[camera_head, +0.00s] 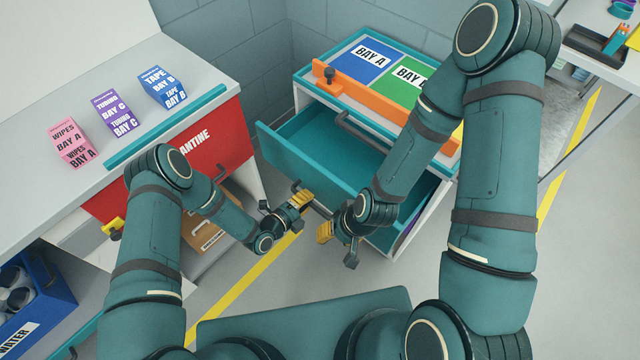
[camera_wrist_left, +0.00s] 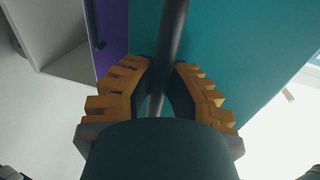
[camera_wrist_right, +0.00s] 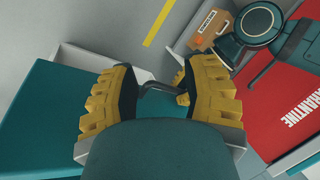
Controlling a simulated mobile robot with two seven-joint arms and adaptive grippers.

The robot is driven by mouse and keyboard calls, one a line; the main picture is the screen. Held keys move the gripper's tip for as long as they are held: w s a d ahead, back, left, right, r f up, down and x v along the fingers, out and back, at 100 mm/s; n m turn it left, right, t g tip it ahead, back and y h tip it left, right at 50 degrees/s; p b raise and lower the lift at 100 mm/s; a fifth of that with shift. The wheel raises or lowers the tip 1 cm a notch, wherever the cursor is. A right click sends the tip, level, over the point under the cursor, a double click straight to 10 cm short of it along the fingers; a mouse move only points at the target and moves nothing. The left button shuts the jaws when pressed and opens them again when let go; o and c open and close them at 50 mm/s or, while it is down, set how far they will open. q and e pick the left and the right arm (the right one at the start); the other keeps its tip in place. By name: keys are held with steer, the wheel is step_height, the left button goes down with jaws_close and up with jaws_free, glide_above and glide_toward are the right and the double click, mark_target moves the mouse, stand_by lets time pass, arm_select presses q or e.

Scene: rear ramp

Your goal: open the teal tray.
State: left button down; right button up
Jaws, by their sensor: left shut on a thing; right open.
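The teal tray (camera_head: 322,150) is a drawer pulled out of the white cabinet, and its inside looks empty. My left gripper (camera_head: 301,198) is shut on the dark bar handle (camera_wrist_left: 170,45) at the tray's front. In the left wrist view the bar runs between the yellow fingers (camera_wrist_left: 158,95), with the teal front (camera_wrist_left: 235,45) behind. My right gripper (camera_head: 338,233) is open and empty in front of the tray, to the right of the left one. In the right wrist view a dark handle (camera_wrist_right: 158,88) shows between its spread fingers.
An orange bar (camera_head: 375,105) lies across the cabinet top, beside blue and green bay panels (camera_head: 368,62). A purple front (camera_wrist_left: 112,35) sits beside the teal one. A red quarantine panel (camera_head: 215,140) and a counter with boxes (camera_head: 120,117) stand left. Open floor (camera_head: 270,285) lies in front.

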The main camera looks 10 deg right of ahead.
arm_select(q)
steer(key=shift+f+v, duration=0.25)
steer(key=shift+v, duration=0.85)
steer(key=shift+f+v, duration=0.25)
steer(key=shift+v, duration=0.9)
steer(key=c, duration=1)
jaws_free()
steer(key=shift+o, duration=0.2)
steer(key=shift+s+a, duration=0.1)
steer(key=v, duration=1.2)
steer(key=shift+a, duration=0.1)
